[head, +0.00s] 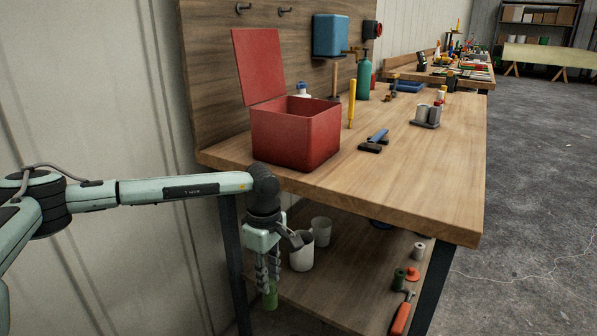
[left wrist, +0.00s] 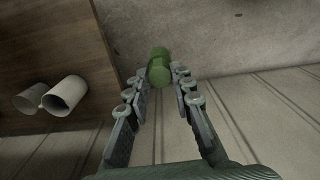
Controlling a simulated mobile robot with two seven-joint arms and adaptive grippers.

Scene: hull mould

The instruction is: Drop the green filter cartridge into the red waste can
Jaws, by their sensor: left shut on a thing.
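The green filter cartridge (head: 270,298) hangs below the fingers of my left gripper (head: 267,279), which points down beside the lower shelf, below the bench top. In the left wrist view the cartridge (left wrist: 159,66) sits between the fingertips, over the concrete floor. My left gripper is shut on it. The red waste can (head: 295,136) is a box with its lid (head: 258,66) raised, standing on the bench top near its left front corner. It is above my left gripper and slightly to the right. Its inside is mostly hidden. My right gripper is not in view.
The wooden bench top (head: 432,180) overhangs the lower shelf (head: 330,280). White cups (head: 302,251) stand on the shelf close to my gripper. A dark green cylinder (head: 399,279) and an orange-handled tool (head: 402,315) lie further right.

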